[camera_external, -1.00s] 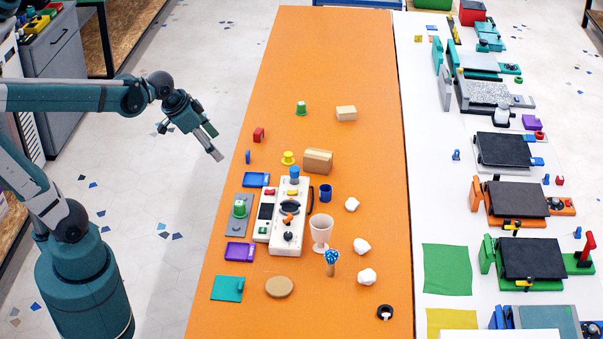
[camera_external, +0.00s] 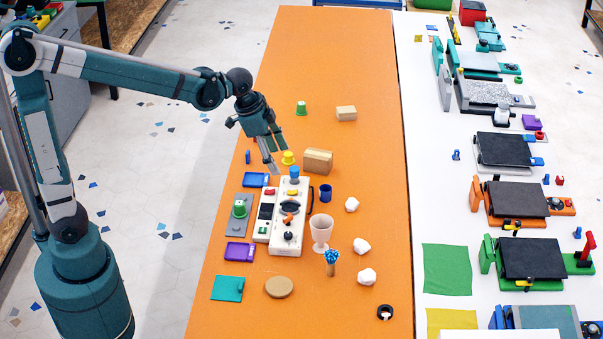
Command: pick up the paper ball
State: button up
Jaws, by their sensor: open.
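Three white crumpled paper balls lie on the right part of the orange table: one farther back (camera_external: 351,204), one in the middle (camera_external: 362,246) and one nearer (camera_external: 367,277). All three are fully in view and lie apart from each other. My gripper (camera_external: 272,168) is open and empty. It hangs over the left part of the table, near the yellow knob-like piece, well to the left of and behind the paper balls.
A white control box (camera_external: 289,218), a blue cup (camera_external: 326,193), a pale goblet (camera_external: 321,232) and a blue-topped piece (camera_external: 331,261) stand left of the balls. Cardboard blocks (camera_external: 317,161) lie behind them. A black ring (camera_external: 385,313) lies in front.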

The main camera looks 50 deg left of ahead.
jog(key=w+d+f+m+g, duration=0.1)
jog(key=w+d+f, duration=0.2)
jog(key=d, duration=0.2)
jog(key=w+d+f+m, duration=0.2)
jog(key=w+d, duration=0.1)
jog(key=d, duration=0.2)
jog(key=m+g, duration=0.3)
jog(key=m, duration=0.3)
send_over(367, 272)
jog(key=a, duration=0.1)
jog(key=f, duration=1.8)
jog(key=shift+w+a+f, duration=0.1)
jog(key=shift+a+f, duration=0.1)
jog(key=shift+f, duration=0.2)
jog(key=shift+d+f, duration=0.25)
jog(key=shift+d+f, duration=0.15)
jog(key=shift+f, duration=1.1)
jog(key=shift+f, duration=0.1)
